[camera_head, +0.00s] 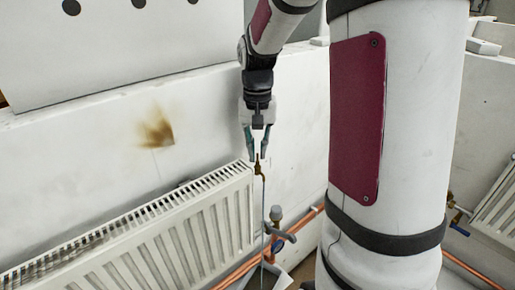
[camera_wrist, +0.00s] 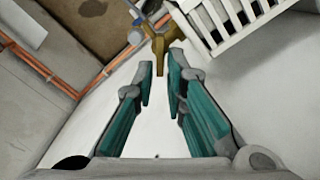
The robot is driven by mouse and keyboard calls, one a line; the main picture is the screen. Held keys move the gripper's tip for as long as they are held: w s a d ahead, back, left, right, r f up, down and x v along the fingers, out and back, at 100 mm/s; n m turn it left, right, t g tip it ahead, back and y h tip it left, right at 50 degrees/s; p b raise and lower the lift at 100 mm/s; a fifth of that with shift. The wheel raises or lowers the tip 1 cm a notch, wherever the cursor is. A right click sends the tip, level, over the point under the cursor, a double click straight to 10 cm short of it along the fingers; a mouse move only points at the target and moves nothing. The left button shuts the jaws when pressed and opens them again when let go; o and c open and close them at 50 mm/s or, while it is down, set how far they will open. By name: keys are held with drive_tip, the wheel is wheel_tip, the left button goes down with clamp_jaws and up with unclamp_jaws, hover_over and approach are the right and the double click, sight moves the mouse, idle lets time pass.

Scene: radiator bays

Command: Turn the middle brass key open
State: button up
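A small brass key (camera_head: 259,169) sits at the top right end of the white radiator (camera_head: 150,235), in the bay at the picture's middle. It also shows in the wrist view (camera_wrist: 160,44), just beyond my fingertips. My gripper (camera_head: 258,157) points down right above the key. A thin pale line, like a water stream, runs down from the key.
A grey-capped valve (camera_head: 276,215) and copper pipes (camera_head: 240,272) are right of the radiator. A pale tray-like container (camera_head: 278,280) is below. A brown stain (camera_head: 158,130) marks the wall. Another brass fitting (camera_head: 452,200) and radiator (camera_head: 497,207) are at right, partly hidden by my arm.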

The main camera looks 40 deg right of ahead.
clamp_jaws()
drive_tip(key=shift+a+r+n+p, duration=0.1)
drive_tip(key=shift+n+p, duration=0.5)
drive_tip(key=shift+n, duration=0.3)
drive_tip(key=shift+w, duration=0.1)
drive_tip(key=o, duration=0.6)
unclamp_jaws()
wheel_tip(320, 180, up, 12)
